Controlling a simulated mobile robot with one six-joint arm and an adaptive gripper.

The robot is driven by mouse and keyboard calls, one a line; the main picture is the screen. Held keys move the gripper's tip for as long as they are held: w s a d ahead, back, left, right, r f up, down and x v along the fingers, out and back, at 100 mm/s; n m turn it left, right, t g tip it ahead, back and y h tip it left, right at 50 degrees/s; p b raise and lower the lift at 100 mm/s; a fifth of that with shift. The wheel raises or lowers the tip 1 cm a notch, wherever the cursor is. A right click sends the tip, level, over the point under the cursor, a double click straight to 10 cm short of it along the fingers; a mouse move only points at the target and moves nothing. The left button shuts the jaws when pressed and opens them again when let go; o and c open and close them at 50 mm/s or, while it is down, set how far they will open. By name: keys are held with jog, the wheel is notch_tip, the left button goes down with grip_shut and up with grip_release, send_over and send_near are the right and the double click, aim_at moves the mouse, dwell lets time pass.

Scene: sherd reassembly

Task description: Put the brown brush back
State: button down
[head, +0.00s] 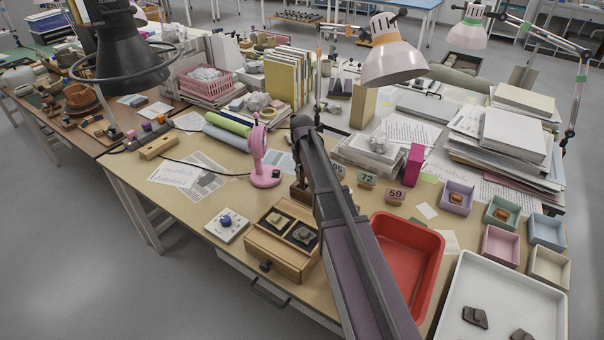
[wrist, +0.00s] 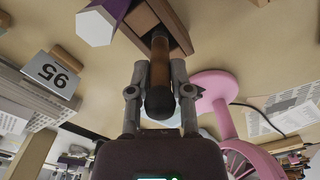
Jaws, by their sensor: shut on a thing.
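The brown brush (wrist: 160,62) shows in the wrist view as a brown handle with a dark rounded end towards me. My gripper (wrist: 159,76) is shut on it, one finger on each side of the handle. The far end of the brush meets a wooden holder (wrist: 178,34); I cannot tell whether it is inside or just above it. The wooden holder (head: 299,190) also shows in the head view on the table, partly behind my arm.
A pink fan-like stand (head: 265,160) is close beside the holder, also seen in the wrist view (wrist: 222,110). A purple, white-ended object (wrist: 100,22) is beside the holder. Number blocks (head: 367,180), a wooden box (head: 268,258) and a red tray (head: 436,245) are nearby.

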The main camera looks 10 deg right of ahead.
jog(key=c, duration=0.5)
grip_release()
jog(key=shift+c, duration=0.2)
jog(key=shift+r, duration=0.1)
notch_tip(320, 180, up, 12)
jog(key=p, duration=1.2)
jog(key=shift+s, duration=0.15)
jog(key=s+m, duration=0.2)
jog(key=s, duration=2.4)
jog(key=shift+a, duration=0.1)
